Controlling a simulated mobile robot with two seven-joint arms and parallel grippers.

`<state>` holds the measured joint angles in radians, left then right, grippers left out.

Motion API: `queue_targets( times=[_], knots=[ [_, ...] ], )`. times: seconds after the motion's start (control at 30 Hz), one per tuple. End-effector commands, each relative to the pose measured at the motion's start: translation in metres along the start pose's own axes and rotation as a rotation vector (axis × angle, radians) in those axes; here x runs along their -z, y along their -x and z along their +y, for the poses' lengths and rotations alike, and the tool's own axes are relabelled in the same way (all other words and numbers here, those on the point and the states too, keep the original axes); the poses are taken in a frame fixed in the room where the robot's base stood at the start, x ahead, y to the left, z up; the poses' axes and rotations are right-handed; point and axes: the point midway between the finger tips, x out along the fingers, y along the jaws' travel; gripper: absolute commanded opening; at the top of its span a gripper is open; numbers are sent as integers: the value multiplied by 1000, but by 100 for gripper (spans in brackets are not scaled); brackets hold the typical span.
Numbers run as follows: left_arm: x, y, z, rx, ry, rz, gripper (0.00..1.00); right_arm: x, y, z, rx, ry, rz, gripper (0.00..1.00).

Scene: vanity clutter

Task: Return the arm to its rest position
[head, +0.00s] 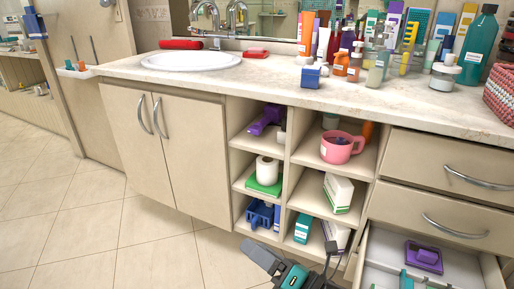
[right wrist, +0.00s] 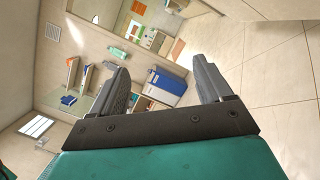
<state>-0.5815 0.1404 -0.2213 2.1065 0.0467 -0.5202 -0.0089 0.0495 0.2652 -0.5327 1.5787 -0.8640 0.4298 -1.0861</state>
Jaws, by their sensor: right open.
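My right gripper (head: 262,257) is at the bottom middle of the head view, in front of the lower shelf cubbies of the vanity. Its grey fingers and part of its teal body show there. In the right wrist view the two grey fingers (right wrist: 165,78) stand wide apart, with nothing held between them. Part of the arm behind the gripper is cut off by the lower edge of the head view. My left gripper is not in view.
An open drawer (head: 456,268) holding a purple item juts out right of the gripper. Cubbies hold a pink mug (head: 341,147), a blue caddy (head: 260,214) and boxes. Bottles crowd the countertop (head: 280,86) at right. The tiled floor (head: 75,220) at left is clear.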

Motion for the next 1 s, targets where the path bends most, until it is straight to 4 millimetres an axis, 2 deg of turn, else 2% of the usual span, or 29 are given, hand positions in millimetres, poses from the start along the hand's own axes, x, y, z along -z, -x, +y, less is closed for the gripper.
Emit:
queue_targets(
  times=[0.03,0.1,0.23,0.4,0.53,0.57,0.6,0.8,0.87,0.97,1.0],
  knots=[
    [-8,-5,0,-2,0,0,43,-1,14,-10,58,-230,-113,79],
    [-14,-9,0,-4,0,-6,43,-8,37,-25,133,-569,-274,79],
    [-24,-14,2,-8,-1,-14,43,0,88,-54,241,-1161,-550,79],
    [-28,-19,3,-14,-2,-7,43,36,149,-76,334,-1789,-847,79],
    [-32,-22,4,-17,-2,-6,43,73,188,-77,391,-2192,-1051,79],
    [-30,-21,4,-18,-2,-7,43,77,194,-74,401,-2264,-1090,79],
    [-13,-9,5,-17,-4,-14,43,61,190,-60,394,-2233,-1080,79],
    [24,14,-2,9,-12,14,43,38,194,-35,393,-2207,-1099,79],
    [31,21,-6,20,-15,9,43,31,196,-26,392,-2199,-1107,79],
    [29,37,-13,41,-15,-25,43,17,201,-10,391,-2186,-1122,79],
    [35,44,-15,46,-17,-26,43,11,202,-3,391,-2182,-1127,79]
  ],
)
